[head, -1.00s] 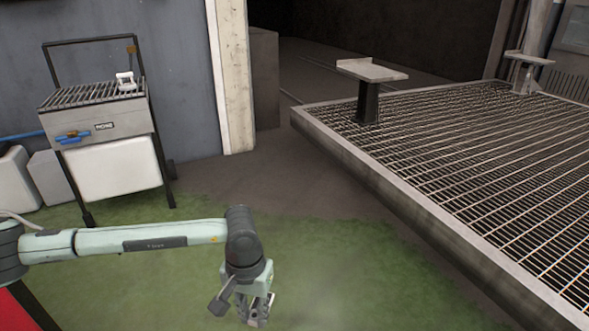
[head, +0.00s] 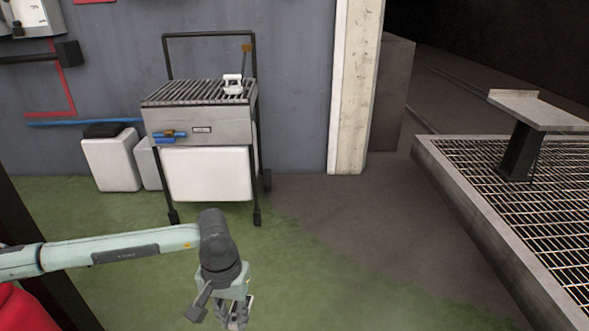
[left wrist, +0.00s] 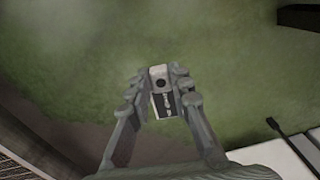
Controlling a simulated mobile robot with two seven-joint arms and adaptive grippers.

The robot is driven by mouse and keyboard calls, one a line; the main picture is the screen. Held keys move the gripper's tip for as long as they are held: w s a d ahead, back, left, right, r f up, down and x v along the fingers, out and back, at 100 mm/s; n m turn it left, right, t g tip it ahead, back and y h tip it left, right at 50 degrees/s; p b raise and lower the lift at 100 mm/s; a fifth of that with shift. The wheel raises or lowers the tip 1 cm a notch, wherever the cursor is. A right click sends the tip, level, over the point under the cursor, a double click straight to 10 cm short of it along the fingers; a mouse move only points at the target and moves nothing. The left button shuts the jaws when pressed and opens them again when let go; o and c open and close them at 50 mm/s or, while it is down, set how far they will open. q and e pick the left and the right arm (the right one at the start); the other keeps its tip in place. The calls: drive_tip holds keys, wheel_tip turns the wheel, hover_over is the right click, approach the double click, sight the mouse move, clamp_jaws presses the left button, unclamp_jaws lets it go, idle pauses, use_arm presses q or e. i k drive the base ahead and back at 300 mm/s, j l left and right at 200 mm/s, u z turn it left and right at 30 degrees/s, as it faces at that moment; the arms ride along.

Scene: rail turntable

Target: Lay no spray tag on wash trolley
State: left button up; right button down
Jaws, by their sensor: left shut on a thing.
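The wash trolley (head: 200,126) stands against the grey wall, left of centre in the head view, with a slatted top, a grey front and a white tank below. My left gripper (head: 232,318) hangs over the floor in front of it, apart from it. In the left wrist view the left gripper (left wrist: 160,85) is shut on a small tag (left wrist: 160,92) with a light end, a dark hole and a dark printed face. I cannot read the print. The tag is mostly hidden in the head view. My right gripper is not in view.
A small white object (head: 233,85) sits on the right of the trolley top. White containers (head: 110,160) stand left of the trolley. A pale post (head: 353,90) is to its right. The grating platform (head: 490,190) with a pedestal fills the right. Green floor lies clear between.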

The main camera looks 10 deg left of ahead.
sight(185, 93)
drive_tip(key=i+j+u, duration=0.1)
drive_tip(key=i, duration=0.6)
drive_tip(key=i+j+u, duration=0.1)
drive_tip(key=i, duration=0.6)
